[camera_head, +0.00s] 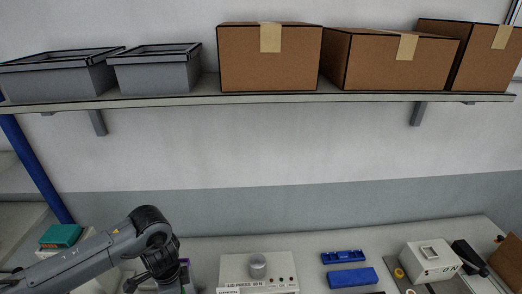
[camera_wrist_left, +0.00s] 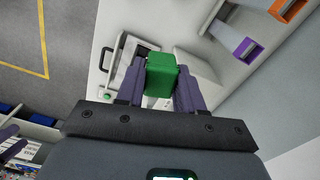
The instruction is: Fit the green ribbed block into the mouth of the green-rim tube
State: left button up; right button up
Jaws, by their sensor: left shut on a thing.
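A green block (camera_wrist_left: 161,74) sits between the two purple fingers of my left gripper (camera_wrist_left: 160,92) in the left wrist view. The fingers press on its two sides; its ribs are not clear from here. In the head view my left arm reaches in at the lower left, and the bottom edge cuts off the gripper, so the block does not show there. I cannot make out a green-rim tube in either view.
In the left wrist view, a purple-rim tube (camera_wrist_left: 247,49) and an orange-rim tube (camera_wrist_left: 288,9) lie at the upper right. The head view shows a white device (camera_head: 257,270), blue blocks (camera_head: 352,278), a white box (camera_head: 429,261) and a teal box (camera_head: 61,235). A loaded shelf (camera_head: 180,98) hangs above.

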pick_arm(q)
jog(key=s+d+f+n, duration=0.2)
jog(key=s+n, duration=0.6)
jog(key=n, duration=0.6)
jog(key=shift+f, duration=0.55)
